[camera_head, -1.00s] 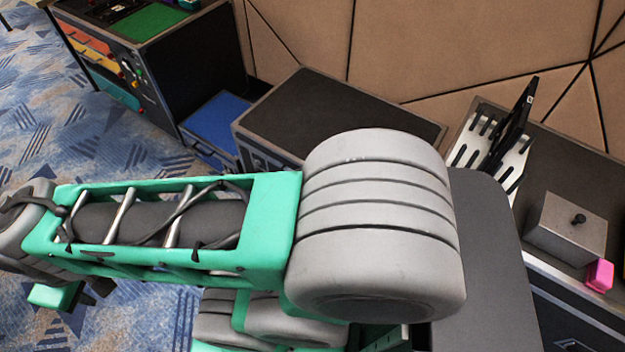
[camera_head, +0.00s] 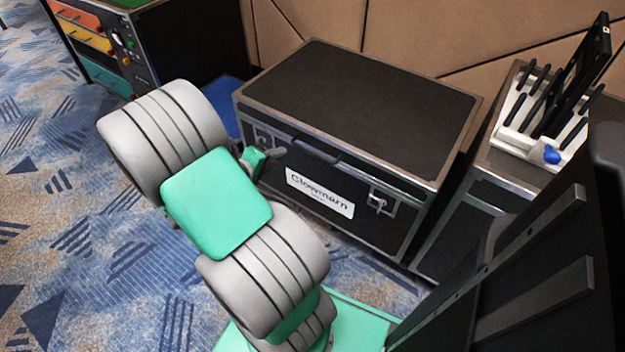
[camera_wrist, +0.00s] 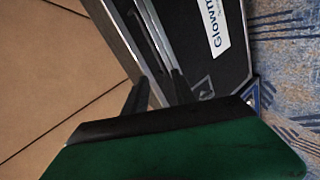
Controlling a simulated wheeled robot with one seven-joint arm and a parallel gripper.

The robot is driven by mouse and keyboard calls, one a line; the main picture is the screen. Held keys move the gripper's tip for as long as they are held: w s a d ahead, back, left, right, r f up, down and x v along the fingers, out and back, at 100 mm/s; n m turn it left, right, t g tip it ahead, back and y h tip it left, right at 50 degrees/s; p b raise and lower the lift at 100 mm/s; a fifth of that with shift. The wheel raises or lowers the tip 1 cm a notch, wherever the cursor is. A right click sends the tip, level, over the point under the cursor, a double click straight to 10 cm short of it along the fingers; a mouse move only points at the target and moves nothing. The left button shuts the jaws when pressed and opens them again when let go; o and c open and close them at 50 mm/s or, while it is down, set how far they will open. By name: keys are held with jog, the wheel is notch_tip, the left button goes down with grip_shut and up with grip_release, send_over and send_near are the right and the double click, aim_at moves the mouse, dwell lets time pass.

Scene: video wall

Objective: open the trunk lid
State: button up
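The trunk (camera_head: 330,185) is a black case with metal edges and a white name label on its front, standing on the carpet. Its lid (camera_head: 370,95) lies flat and closed. A dark grey handle (camera_head: 318,151) sits at the lid's front edge, and a latch (camera_head: 380,203) is on the front's right. My gripper (camera_head: 274,153) is at the left part of the trunk's front, just below the lid's edge. In the wrist view the two dark fingers (camera_wrist: 160,92) are apart, with the silver edge strip seen between them. I cannot tell whether they touch it.
A case at right (camera_head: 520,120) carries a white rack (camera_head: 530,135) of dark-handled tools and a blue item (camera_head: 551,154). A black cabinet with coloured drawers (camera_head: 90,45) stands at the back left. A panelled wall (camera_head: 420,35) rises behind the trunk. Open carpet (camera_head: 80,220) lies left.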

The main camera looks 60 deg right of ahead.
aim_at(311, 151)
jog(key=s+d+f+h+b, duration=0.1)
jog(key=d+f, duration=0.1)
jog(key=d, duration=0.2)
jog(key=s+d+f+n+h+b, duration=0.1)
jog(key=s+d+f+b, duration=0.1)
jog(key=d, duration=0.2)
jog(key=s+d+f+n+h+b, duration=0.1)
jog(key=s+d+f+b, duration=0.1)
jog(key=d, duration=0.2)
jog(key=shift+f+g, duration=0.3)
jog(key=shift+f, duration=0.05)
jog(key=shift+c, duration=0.5)
grip_shut()
